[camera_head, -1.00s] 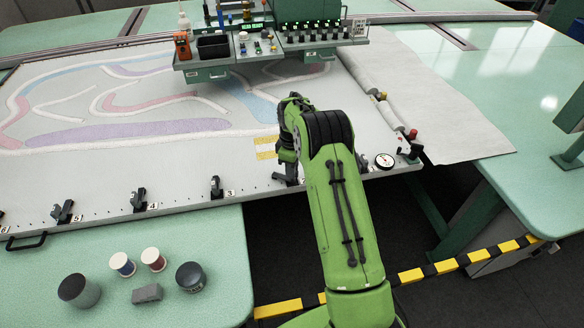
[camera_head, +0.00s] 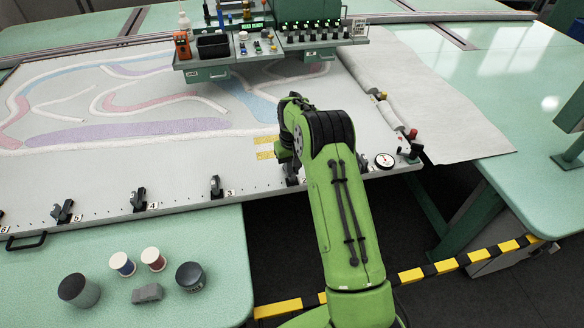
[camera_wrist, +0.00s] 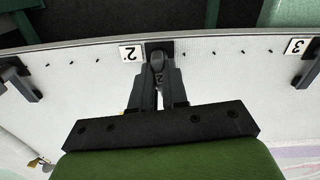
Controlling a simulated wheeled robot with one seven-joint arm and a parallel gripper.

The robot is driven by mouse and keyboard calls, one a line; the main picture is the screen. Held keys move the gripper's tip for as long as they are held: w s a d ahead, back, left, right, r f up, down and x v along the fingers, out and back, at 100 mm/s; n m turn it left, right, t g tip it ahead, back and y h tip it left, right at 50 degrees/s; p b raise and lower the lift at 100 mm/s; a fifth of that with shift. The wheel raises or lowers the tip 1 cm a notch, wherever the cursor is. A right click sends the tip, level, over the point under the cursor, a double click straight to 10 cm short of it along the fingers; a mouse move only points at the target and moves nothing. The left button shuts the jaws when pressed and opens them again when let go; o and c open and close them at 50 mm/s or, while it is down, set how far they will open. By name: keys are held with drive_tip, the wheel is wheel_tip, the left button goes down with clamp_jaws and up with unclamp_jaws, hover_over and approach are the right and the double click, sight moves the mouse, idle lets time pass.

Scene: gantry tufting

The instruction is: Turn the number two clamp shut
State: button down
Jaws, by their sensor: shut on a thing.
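The number two clamp (camera_wrist: 158,62) is a small black toggle on the edge of the frame, beside its white "2" label (camera_wrist: 130,53) in the wrist view. My gripper (camera_wrist: 159,78) is shut on its lever, with one dark finger on each side. In the head view the clamp (camera_head: 292,179) shows as a dark upright shape at the frame's front edge. My gripper (camera_head: 290,162) is directly above it there, partly hidden by my green arm.
The number three clamp (camera_head: 215,187) stands to the left along the same edge, with several more beyond it. A round dial (camera_head: 384,160) lies to the right. Spools (camera_head: 153,259) and dark pots stand on the green table in front. The tufting head (camera_head: 265,45) hangs over the frame behind.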

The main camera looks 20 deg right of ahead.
drive_tip(key=shift+r+m, duration=0.1)
drive_tip(key=shift+m, duration=0.5)
drive_tip(key=c, duration=1.1)
unclamp_jaws()
drive_tip(key=shift+c, duration=0.2)
wheel_tip(320, 180, up, 16)
drive_tip(key=p, duration=0.2)
